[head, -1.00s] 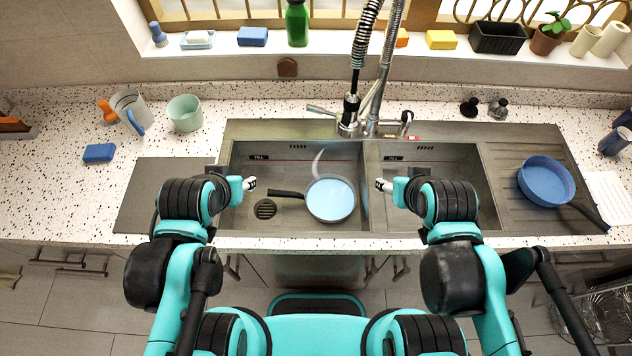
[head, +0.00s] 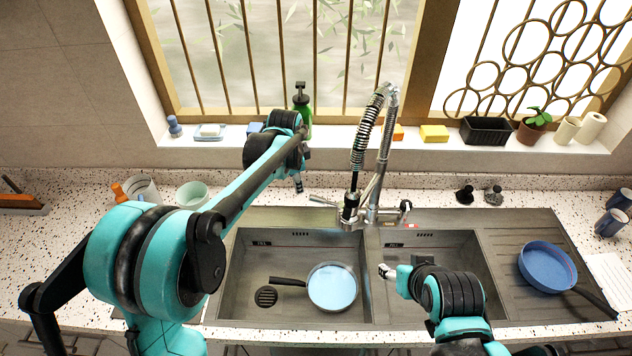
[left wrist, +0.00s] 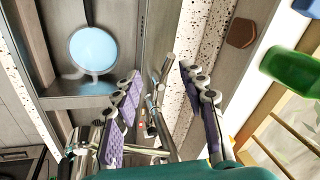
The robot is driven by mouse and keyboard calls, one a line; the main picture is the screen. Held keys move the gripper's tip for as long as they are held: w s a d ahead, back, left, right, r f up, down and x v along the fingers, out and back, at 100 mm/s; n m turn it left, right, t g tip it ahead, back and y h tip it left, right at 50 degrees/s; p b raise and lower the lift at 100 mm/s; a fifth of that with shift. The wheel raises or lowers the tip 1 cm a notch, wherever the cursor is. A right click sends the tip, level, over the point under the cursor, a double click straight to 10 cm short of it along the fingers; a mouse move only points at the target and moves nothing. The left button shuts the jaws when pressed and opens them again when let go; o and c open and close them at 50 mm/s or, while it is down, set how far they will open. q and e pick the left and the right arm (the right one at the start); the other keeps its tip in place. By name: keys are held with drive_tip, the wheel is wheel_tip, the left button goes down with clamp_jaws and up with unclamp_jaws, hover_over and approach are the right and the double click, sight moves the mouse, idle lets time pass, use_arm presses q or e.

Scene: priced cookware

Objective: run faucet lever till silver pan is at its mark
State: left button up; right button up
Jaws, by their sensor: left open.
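The silver pan (head: 332,289) sits in the left sink basin with its dark handle pointing left; its inside looks pale blue, and I cannot tell a water level. The pan also shows at the upper left of the left wrist view (left wrist: 93,50). The faucet (head: 372,212) stands behind the basins, with a lever (head: 324,201) sticking out to its left. My left gripper (head: 299,187) is open, pointing down, above and slightly left of the lever. In the left wrist view, metal faucet parts show between its spread fingers (left wrist: 158,83). My right gripper (head: 387,272) hovers over the right basin, its fingers too small to judge.
A blue pan (head: 547,266) lies on the right drainboard. A green bottle (head: 303,108), sponges and a plant (head: 537,122) line the sill.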

sight(316, 197)
use_arm(q)
drive_tip(key=shift+w+d+f+m+g+b, duration=0.35)
drive_tip(key=shift+w+d+f+m, duration=0.8)
drive_tip(key=shift+f, duration=1.75)
drive_tip(key=shift+w+d+f+m+g+b, duration=0.1)
drive_tip(key=shift+w+d+f+m+b, duration=0.55)
drive_tip(key=shift+w+f, duration=1.65)
drive_tip(key=shift+w+d+f+m+g+b, duration=0.2)
drive_tip(key=shift+w+d+f+m, duration=0.7)
drive_tip(key=shift+f, duration=2.6)
drive_tip(key=shift+s+d+n, duration=0.1)
drive_tip(key=shift+d+n, duration=0.1)
drive_tip(key=shift+n, duration=0.1)
clamp_jaws()
